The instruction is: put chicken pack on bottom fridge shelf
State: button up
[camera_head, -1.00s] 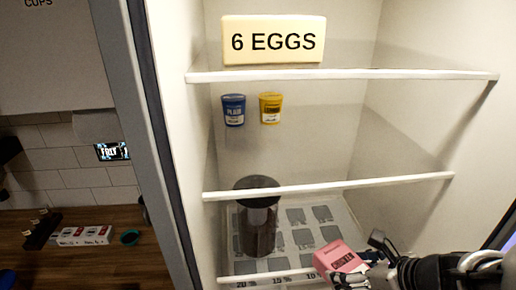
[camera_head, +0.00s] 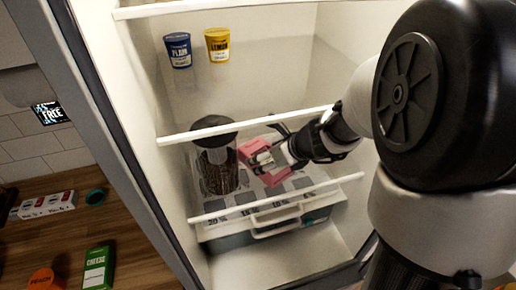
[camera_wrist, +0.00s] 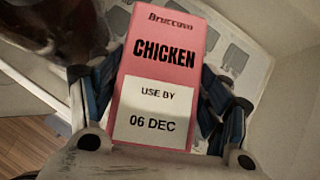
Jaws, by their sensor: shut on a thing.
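The chicken pack is a pink box; in the wrist view the chicken pack (camera_wrist: 160,75) fills the middle, with a white label reading USE BY 06 DEC. My gripper (camera_wrist: 155,95) is shut on it, a finger along each long side. In the head view my gripper (camera_head: 266,160) holds the chicken pack (camera_head: 250,148) inside the fridge, over the bottom shelf (camera_head: 245,207), right of a dark jar. I cannot tell whether the pack touches the shelf. My arm hides part of the pack and shelf.
A dark lidded jar (camera_head: 216,160) stands on the left of the bottom shelf. A blue tub (camera_head: 178,50) and a yellow tub (camera_head: 217,45) stand on the shelf above. A drawer (camera_head: 275,219) is below. Printed squares show on free shelf beside the pack.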

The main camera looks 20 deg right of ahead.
jog(key=shift+w+a+f+b, duration=0.15)
jog(key=shift+w+a+f, duration=0.15)
jog(key=shift+w, duration=0.35)
jog(key=shift+w+a+f+b, duration=0.15)
jog(key=shift+w+a+f, duration=0.1)
jog(key=shift+w, duration=0.35)
jog(key=shift+f, duration=0.35)
jog(key=shift+s+d+r, duration=0.15)
jog(key=shift+r, duration=0.05)
jog(key=shift+f+b, duration=0.25)
jog(key=shift+b, duration=0.1)
jog(key=o, duration=1.5)
